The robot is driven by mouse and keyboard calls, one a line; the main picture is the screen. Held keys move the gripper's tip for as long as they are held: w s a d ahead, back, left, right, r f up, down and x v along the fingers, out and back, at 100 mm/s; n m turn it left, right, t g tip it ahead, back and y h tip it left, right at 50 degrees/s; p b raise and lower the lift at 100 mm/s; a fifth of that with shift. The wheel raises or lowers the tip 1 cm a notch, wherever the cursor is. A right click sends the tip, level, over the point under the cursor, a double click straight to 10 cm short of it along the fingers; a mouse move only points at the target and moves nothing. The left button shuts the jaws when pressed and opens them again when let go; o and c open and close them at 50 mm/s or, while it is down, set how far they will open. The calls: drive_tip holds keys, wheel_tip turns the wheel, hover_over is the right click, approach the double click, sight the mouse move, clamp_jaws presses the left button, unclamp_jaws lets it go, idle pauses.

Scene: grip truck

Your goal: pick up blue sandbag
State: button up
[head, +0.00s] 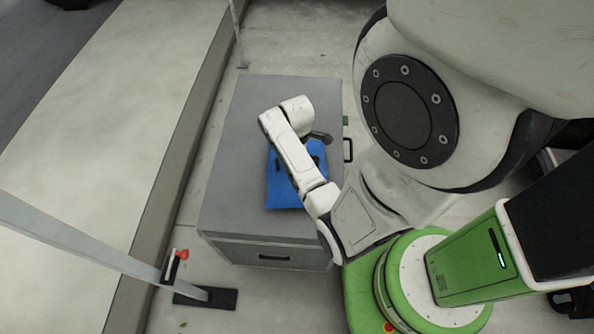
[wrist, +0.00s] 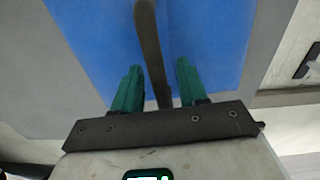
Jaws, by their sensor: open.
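The blue sandbag (head: 284,191) lies on top of a grey cabinet (head: 245,110), partly hidden by my white arm in the head view. In the wrist view the blue sandbag (wrist: 215,40) fills much of the upper picture, with a dark strap (wrist: 149,50) running down its middle. My gripper (wrist: 157,80) has two green fingers, apart, one on each side of the strap. The strap passes between the fingers; I cannot tell whether it touches either one. In the head view the fingers are hidden behind my arm.
The cabinet has a drawer handle (head: 274,257) at its front and a black handle (head: 348,150) on its right side. A metal pole on a dark foot (head: 205,296) stands at the lower left. A kerb (head: 180,150) runs along the left.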

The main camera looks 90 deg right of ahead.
clamp_jaws()
idle(1.2)
drive_tip(key=shift+d+r, duration=0.15)
drive_tip(key=shift+r, duration=0.05)
